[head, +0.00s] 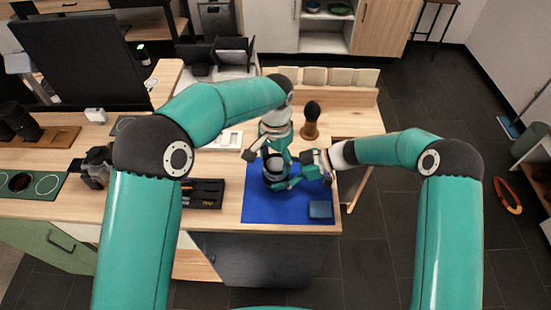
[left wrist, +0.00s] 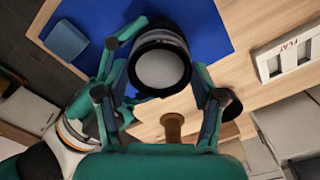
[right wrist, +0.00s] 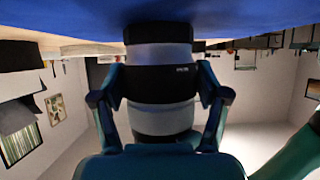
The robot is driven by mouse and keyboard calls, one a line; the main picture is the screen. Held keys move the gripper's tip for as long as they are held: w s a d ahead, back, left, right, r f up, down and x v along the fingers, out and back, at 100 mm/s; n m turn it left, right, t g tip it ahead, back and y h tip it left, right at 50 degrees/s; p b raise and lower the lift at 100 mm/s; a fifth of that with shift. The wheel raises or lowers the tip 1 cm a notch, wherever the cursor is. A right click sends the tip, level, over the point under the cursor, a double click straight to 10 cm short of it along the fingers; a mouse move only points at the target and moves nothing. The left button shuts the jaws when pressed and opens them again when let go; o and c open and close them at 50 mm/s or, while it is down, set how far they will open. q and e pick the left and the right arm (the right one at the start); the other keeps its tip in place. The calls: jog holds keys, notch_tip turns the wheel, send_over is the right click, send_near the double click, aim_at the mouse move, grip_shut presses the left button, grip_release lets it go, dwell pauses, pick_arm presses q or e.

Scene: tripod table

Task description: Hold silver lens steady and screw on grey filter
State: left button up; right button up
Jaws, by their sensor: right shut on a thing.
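The silver lens (head: 273,183), with black bands, stands upright on the blue mat (head: 260,211). In the right wrist view the lens (right wrist: 160,118) appears upside down, with the mat at the top. My right gripper (right wrist: 162,84) is shut on the lens from the side, a finger on each flank. My left gripper (left wrist: 158,78) is above the lens, its fingers apart on either side of the lens top (left wrist: 162,68). That top is a plain grey disc in a black rim; I cannot tell whether it is the grey filter or the lens's own face. I see no separate filter.
A small blue box (head: 320,209) lies at the mat's front right corner. A dark tray (head: 206,194) is left of the mat, a brown and black brush (head: 310,122) behind it. A white panel (head: 231,139) lies behind left. The mat's front left is clear.

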pick_arm(q)
jog(key=c, duration=0.5)
jog(key=shift+o, duration=0.2)
jog(key=shift+f, duration=0.1)
jog(key=shift+m, duration=1.5)
pick_arm(e)
jog(key=shift+s, duration=0.1)
pick_arm(q)
jog(key=shift+f+m, duration=0.1)
jog(key=shift+m, duration=1.4)
